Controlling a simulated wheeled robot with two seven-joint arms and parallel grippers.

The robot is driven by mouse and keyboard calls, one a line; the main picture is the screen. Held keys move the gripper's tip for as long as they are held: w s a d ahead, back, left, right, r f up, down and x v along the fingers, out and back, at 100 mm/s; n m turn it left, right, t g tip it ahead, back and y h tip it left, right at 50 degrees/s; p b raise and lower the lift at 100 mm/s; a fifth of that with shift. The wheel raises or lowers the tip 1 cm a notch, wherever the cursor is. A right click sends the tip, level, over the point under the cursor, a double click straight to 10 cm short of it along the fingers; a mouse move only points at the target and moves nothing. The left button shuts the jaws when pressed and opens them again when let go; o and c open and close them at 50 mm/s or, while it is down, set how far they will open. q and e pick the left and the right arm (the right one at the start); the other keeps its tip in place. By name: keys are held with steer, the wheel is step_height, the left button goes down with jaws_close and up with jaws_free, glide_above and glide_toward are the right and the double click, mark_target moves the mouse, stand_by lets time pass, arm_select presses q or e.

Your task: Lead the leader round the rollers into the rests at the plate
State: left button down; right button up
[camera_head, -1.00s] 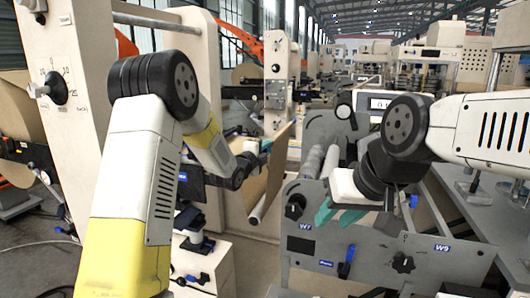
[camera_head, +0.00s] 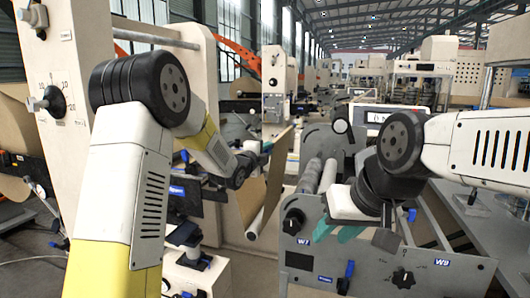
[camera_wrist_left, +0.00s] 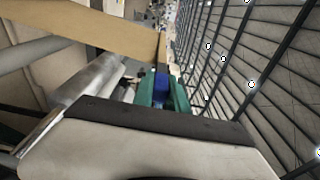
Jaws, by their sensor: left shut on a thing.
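The leader is a brown kraft sheet (camera_head: 273,182), hanging left of the grey plate (camera_head: 330,262) in the head view. In the left wrist view the kraft (camera_wrist_left: 95,28) runs from the upper left to near my fingertips. Pale rollers (camera_head: 328,175) stand behind the plate, right of the leader. My right gripper (camera_head: 332,224) hangs before the plate, its teal fingers apart and empty. The rests cannot be made out.
The plate carries a black knob (camera_head: 293,221), a blue-handled lever (camera_head: 346,276) and W7 and W9 labels. A cream machine post (camera_head: 55,100) stands at the left. A display box (camera_head: 372,116) is behind the plate. A small gap separates the leader from the rollers.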

arm_select(q)
steer(key=s+d, duration=0.4)
steer(key=d, duration=0.8)
steer(key=s+d, duration=0.4)
steer(key=d, duration=0.8)
steer(key=shift+s+d, duration=0.15)
steer(key=shift+s, duration=0.25)
step_height(320, 180, down, 6)
steer(key=s+d, duration=0.1)
steer(key=d, duration=0.1)
steer(key=shift+d, duration=0.3)
steer(key=shift+f, duration=0.15)
stand_by(0.5)
steer(key=shift+f, duration=1.25)
